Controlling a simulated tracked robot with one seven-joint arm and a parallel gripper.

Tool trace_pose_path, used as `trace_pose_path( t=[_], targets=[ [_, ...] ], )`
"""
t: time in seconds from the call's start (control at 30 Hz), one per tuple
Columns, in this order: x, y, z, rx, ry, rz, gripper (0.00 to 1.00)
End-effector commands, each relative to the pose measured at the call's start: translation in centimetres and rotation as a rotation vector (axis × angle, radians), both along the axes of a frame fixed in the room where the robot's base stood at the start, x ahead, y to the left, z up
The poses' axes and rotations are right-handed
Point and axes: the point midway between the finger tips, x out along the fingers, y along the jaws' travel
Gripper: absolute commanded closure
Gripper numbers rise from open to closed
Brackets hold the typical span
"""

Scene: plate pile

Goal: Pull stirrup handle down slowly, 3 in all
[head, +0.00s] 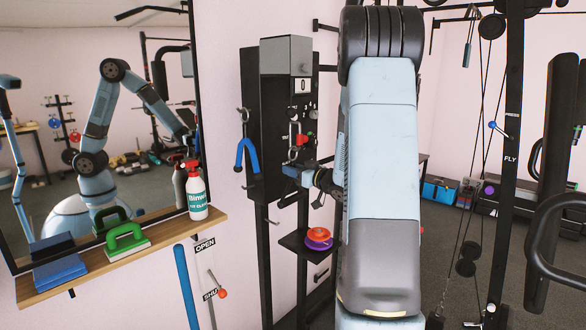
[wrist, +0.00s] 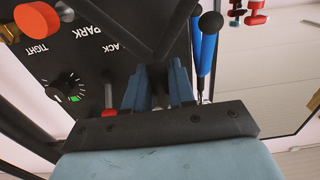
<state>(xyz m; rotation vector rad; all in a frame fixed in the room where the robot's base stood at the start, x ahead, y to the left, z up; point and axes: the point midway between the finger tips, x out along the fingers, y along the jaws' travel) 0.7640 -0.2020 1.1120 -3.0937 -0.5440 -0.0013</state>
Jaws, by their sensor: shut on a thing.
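My gripper (wrist: 155,88) shows in the wrist view with its two blue fingers close together on dark bars. These bars form a V that meets between the fingers, and I take them as the stirrup handle (wrist: 178,32); its gripped part is mostly hidden. In the head view my gripper (head: 303,176) is in front of the black machine column (head: 270,110), below a hanging red clip (head: 301,140). The handle is hard to make out there.
A blue U-shaped handle (head: 246,155) hangs on a hook left of my gripper. A small shelf with red and purple discs (head: 319,238) is below. A wooden ledge (head: 130,250) holds a spray bottle (head: 195,190). The wrist view shows a panel dial (wrist: 66,88).

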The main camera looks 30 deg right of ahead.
Motion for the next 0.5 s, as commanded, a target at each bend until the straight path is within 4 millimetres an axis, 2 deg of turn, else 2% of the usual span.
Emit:
trace_pose_path(
  t=[0.13, 0.5],
  targets=[
    [-0.03, 0.03, -1.27, 0.0, 0.005, 0.0, 1.0],
    [-0.03, 0.04, -1.51, 0.001, 0.004, 0.0, 1.0]
  ],
)
